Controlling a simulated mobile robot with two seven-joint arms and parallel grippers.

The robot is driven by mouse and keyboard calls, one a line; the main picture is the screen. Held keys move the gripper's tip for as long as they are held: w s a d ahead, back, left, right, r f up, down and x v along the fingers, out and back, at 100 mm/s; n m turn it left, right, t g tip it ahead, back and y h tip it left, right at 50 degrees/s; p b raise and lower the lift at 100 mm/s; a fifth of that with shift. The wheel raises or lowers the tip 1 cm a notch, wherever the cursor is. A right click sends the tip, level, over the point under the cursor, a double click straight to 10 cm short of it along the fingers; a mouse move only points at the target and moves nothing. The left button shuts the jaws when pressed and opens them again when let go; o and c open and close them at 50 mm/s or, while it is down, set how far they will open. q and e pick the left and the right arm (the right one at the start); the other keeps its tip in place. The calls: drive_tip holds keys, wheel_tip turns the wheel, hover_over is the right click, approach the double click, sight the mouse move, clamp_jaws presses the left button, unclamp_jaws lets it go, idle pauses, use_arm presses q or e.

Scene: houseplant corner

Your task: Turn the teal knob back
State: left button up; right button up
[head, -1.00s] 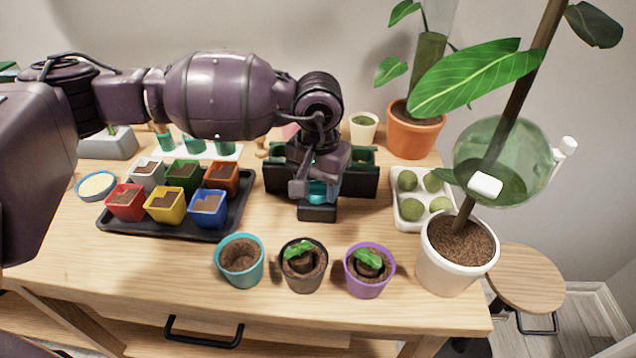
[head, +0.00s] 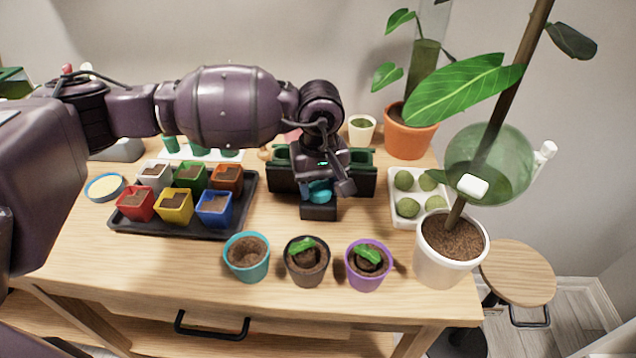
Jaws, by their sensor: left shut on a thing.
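The teal knob (head: 319,190) sits on a dark block-like device (head: 318,210) in the middle of the table. My left gripper (head: 319,183) comes down from above and is shut on the knob; its fingers and wrist hide much of it. Green-black housings (head: 360,180) stand on both sides behind the knob. My right gripper is not in view.
A black tray (head: 183,227) with several small coloured pots lies to the left. Teal, dark and purple pots (head: 368,264) stand in front. A white tray with green balls (head: 405,221) and a white pot with a tall plant (head: 440,258) stand right.

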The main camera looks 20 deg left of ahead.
sight(319, 183)
use_arm(q)
drive_tip(key=shift+n, duration=0.5)
drive_tip(key=o, duration=0.6)
drive_tip(key=shift+o, duration=0.2)
wheel_tip(319, 183, up, 10)
drive_tip(key=shift+f+p, duration=0.1)
drive_tip(key=shift+p, duration=0.6)
drive_tip(key=shift+r, duration=0.55)
